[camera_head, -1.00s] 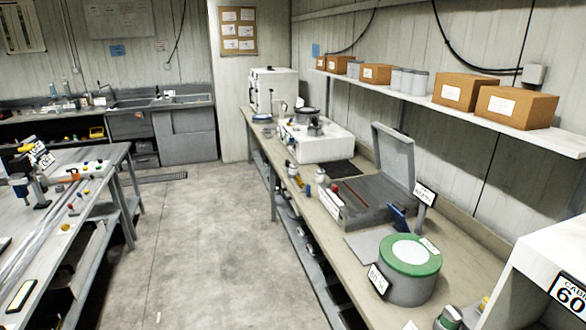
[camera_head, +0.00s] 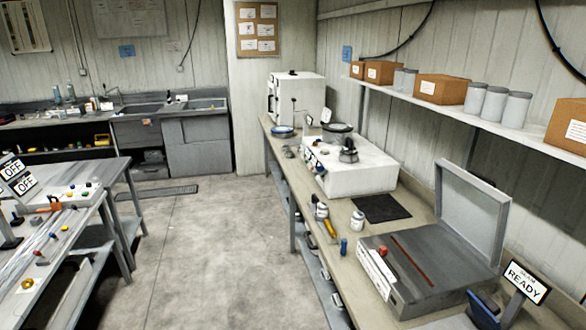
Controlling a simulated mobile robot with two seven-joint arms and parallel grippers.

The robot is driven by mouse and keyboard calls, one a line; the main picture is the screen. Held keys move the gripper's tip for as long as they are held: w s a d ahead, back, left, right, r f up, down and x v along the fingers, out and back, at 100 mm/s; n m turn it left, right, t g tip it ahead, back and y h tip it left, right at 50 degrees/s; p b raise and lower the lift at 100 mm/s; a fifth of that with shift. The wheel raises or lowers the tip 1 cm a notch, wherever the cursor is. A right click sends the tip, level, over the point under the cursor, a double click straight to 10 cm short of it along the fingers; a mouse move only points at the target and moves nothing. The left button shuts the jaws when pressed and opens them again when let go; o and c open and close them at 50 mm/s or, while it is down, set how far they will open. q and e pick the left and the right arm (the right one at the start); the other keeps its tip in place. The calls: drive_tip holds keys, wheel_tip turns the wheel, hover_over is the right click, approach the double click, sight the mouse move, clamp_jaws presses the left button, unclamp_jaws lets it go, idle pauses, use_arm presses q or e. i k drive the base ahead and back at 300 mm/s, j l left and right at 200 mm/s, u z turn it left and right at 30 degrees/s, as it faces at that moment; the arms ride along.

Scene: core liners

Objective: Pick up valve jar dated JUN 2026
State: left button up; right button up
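Two small jars with white labels stand on the right workbench, in front of the white machine. One jar (camera_head: 321,210) is on the left and the other jar (camera_head: 357,220) is a little to its right. Their labels are too small to read, so I cannot tell whether either bears the date JUN 2026. Neither of my grippers shows in the head view.
The right workbench (camera_head: 400,210) also carries a white machine (camera_head: 350,168), a dark mat (camera_head: 382,208), an open grey case (camera_head: 425,268) and a READY sign (camera_head: 526,281). A shelf (camera_head: 480,124) holds boxes and canisters. The left table (camera_head: 85,178) bounds a clear floor aisle (camera_head: 215,240).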

sight(322, 206)
drive_tip(key=i, duration=2.2)
drive_tip(key=i+j+z, duration=0.1)
drive_tip(key=i+z, duration=0.2)
drive_tip(key=i, duration=0.25)
drive_tip(key=i+j+z, duration=0.3)
drive_tip(key=i, duration=0.25)
drive_tip(key=i+j+z, duration=0.3)
drive_tip(key=i, duration=0.2)
